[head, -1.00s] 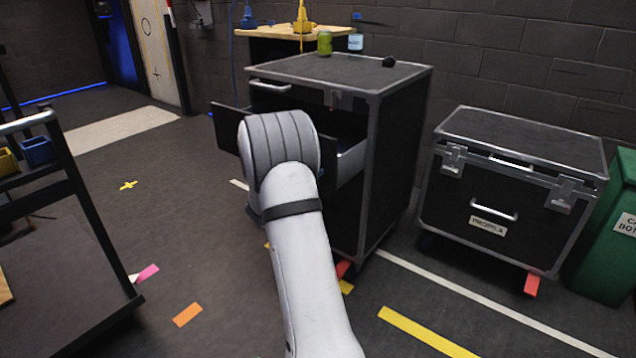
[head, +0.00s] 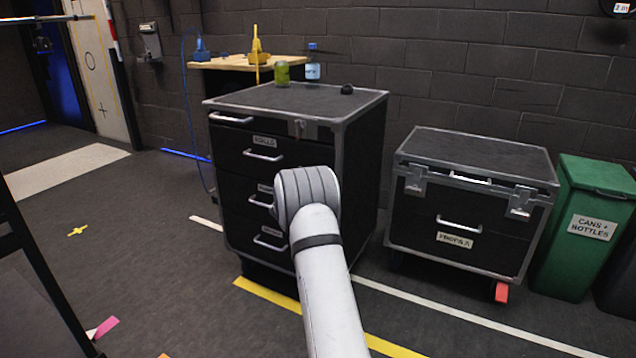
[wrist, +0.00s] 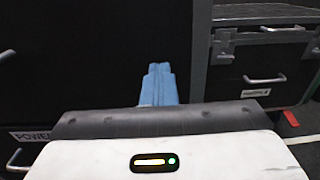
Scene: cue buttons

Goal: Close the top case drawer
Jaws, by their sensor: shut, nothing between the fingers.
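The tall black drawer case (head: 362,160) stands in the middle of the head view. Its drawer fronts look flush, with none visibly sticking out. A bare handle (head: 230,118) is at the top left, and the top labelled drawer (head: 290,150) with its own handle is just below. My arm covers part of the lower drawer fronts. My gripper (wrist: 158,72) shows in the wrist view as blue fingers, shut and empty, before a dark front of the case. Contact cannot be told. The gripper is hidden behind my arm in the head view.
A low case (head: 470,215) stands to the right, with a green bin (head: 585,230) beyond it. A green can (head: 282,73), a bottle (head: 312,65) and a dark round object (head: 346,89) are on or behind the tall case's top. Floor at left is mostly clear.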

